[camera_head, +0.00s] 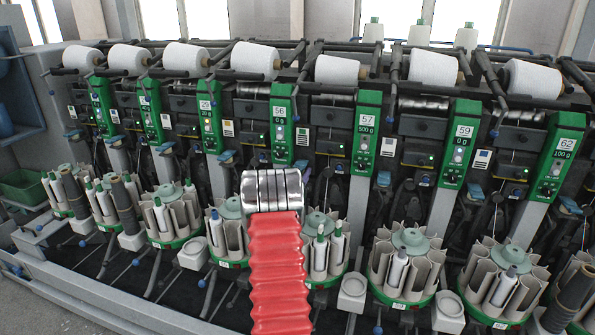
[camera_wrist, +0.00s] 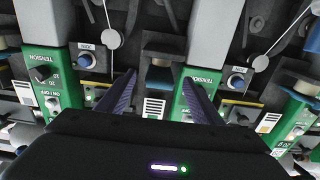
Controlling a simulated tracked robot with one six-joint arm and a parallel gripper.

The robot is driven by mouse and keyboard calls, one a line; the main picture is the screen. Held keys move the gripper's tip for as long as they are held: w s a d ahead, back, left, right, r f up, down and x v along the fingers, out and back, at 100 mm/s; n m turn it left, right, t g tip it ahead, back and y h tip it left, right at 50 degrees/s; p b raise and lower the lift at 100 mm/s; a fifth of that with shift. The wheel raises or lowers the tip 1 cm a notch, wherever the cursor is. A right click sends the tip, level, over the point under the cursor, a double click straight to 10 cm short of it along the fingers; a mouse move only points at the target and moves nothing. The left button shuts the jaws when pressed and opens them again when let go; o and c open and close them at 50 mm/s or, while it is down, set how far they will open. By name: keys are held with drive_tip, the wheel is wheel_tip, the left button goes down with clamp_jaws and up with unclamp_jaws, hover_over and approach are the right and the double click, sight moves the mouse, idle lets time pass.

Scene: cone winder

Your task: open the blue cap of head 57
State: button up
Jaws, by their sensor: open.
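Head 57 shows in the camera_head view as a green panel (camera_head: 366,130) numbered 57, right of centre. A small blue cap (camera_head: 383,178) sits low to the right of this panel, and another blue cap (camera_head: 302,165) sits low to its left; I cannot tell which belongs to head 57. In the wrist view, my gripper (camera_wrist: 158,77) is open, its two dark fingers apart. A blue part (camera_wrist: 158,78) shows between the fingertips, contact unclear. The right finger overlaps a green panel (camera_wrist: 204,80) marked TENSION. My gripper is hidden behind my arm in the camera_head view.
Panels numbered 56 (camera_head: 281,125) and 59 (camera_head: 460,140) flank head 57. White yarn cones (camera_head: 337,70) line the top. Round bobbin magazines (camera_head: 407,265) stand below. Blue knobs (camera_wrist: 235,82) and a white disc (camera_wrist: 113,39) lie close around my fingers.

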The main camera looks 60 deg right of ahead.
sight(300, 165)
drive_tip(key=shift+w+d, duration=0.2)
drive_tip(key=shift+d, duration=1.2)
drive_tip(key=c, duration=1.4)
drive_tip(key=shift+a, duration=0.25)
drive_tip(key=shift+c, duration=0.2)
drive_tip(key=shift+s+d, duration=0.1)
drive_tip(key=shift+d, duration=0.15)
